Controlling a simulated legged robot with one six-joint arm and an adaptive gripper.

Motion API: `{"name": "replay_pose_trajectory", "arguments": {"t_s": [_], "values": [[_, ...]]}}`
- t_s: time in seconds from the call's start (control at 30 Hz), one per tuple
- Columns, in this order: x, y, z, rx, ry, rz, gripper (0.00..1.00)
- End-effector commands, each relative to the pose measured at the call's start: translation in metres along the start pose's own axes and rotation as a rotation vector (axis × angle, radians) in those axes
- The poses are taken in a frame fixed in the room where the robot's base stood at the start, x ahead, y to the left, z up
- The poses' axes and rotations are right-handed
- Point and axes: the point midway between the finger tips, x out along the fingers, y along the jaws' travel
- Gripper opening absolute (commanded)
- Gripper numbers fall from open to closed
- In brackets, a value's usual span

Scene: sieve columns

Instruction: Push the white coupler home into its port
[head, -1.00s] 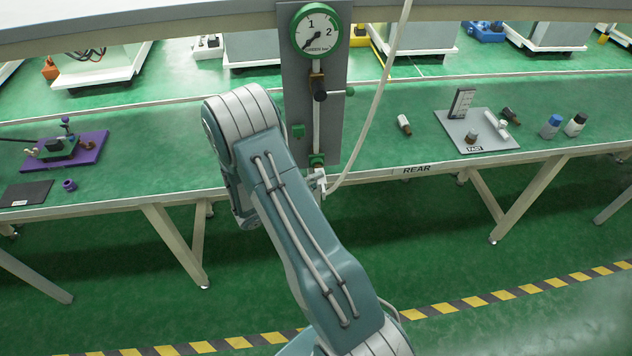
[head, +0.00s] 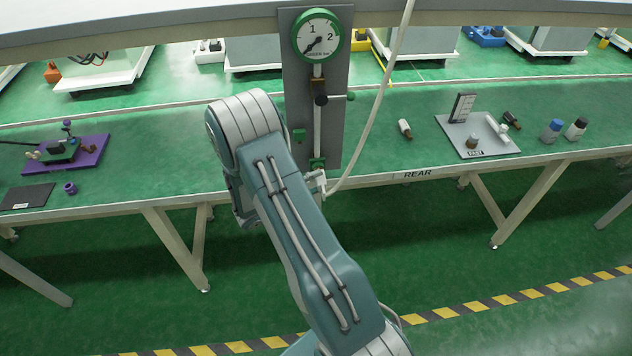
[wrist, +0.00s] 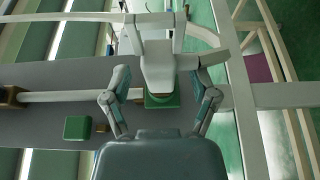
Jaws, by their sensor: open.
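The white coupler (head: 316,181) hangs at the lower end of the grey gauge panel, with a pale hose running from it. The green port (head: 318,164) is just above it. In the wrist view, the coupler (wrist: 158,66) lies in line with the green port (wrist: 161,101) and meets or nearly meets its brownish rim; I cannot tell how deep it sits. My gripper (wrist: 160,80) is open, with one finger on each side of the coupler and visible space between. In the head view, my arm hides the gripper.
The hose (head: 376,120) curves up to the right. The bench edge (head: 460,171) runs behind; a grey tray (head: 497,149) stands right.

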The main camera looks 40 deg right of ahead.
Motion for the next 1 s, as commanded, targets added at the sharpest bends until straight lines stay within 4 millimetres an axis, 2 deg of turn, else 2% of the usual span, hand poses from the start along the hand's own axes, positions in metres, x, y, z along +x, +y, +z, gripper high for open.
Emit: {"name": "replay_pose_trajectory", "arguments": {"t_s": [0.23,0.7,0.83,1.0], "values": [[-0.008,0.0,-0.001,0.0,0.003,0.0,0.76],[-0.099,-0.002,-0.001,0.0,0.004,0.0,0.76],[-0.114,-0.002,-0.001,-0.001,0.001,0.001,0.76],[-0.121,-0.001,-0.001,-0.001,0.001,0.001,0.76]]}}
